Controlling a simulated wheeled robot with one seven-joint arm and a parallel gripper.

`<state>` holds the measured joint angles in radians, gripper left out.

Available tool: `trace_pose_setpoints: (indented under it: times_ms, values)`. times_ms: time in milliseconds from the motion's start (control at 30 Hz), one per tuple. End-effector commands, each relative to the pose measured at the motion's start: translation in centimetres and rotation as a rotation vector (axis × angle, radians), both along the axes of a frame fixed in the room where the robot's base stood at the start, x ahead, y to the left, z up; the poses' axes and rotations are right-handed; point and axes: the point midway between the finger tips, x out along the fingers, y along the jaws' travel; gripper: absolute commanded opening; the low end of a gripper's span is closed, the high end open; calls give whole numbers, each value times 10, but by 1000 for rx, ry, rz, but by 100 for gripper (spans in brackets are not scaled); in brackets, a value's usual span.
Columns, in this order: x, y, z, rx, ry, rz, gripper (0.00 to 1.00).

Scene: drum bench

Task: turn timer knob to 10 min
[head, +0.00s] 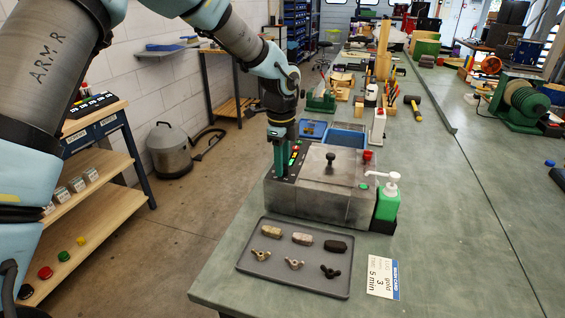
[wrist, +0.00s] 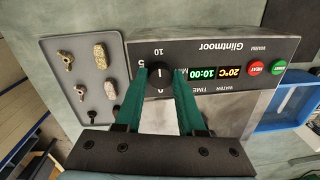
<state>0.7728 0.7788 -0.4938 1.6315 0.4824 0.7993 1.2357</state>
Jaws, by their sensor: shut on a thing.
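The grey metal machine (head: 330,200) stands on the bench, with a lid and a black lid knob on top. Its control panel, marked Glintmoor, fills the upper wrist view (wrist: 225,50). The black timer knob (wrist: 160,74) sits between marks 0, 5 and 10, and a light line on it seems to point towards 10. The green timer display (wrist: 202,74) reads 10:00, and the other display (wrist: 230,72) reads 20°C. In the head view my gripper (head: 281,162) reaches down onto the panel, hiding the knob.
A grey tray (head: 253,270) with stones and wing-shaped pieces lies in front of the machine. A green soap bottle (head: 387,203) stands at its right, a card (head: 383,278) near the tray. Blue bins (head: 346,136) are behind.

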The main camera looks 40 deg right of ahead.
Motion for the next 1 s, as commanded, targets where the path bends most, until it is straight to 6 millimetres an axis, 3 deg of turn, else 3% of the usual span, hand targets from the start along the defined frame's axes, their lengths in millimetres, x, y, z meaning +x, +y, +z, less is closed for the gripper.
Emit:
trace_pose_setpoints:
  times_ms: [33,67,300,667,1000]
  values:
    - [1,0,0,-1,-1,1,0]
    - [1,0,0,-1,-1,1,41]
    - [0,0,0,0,-1,1,68]
    - [1,0,6,-3,-1,2,68]
    - [0,3,66,-4,-3,3,68]
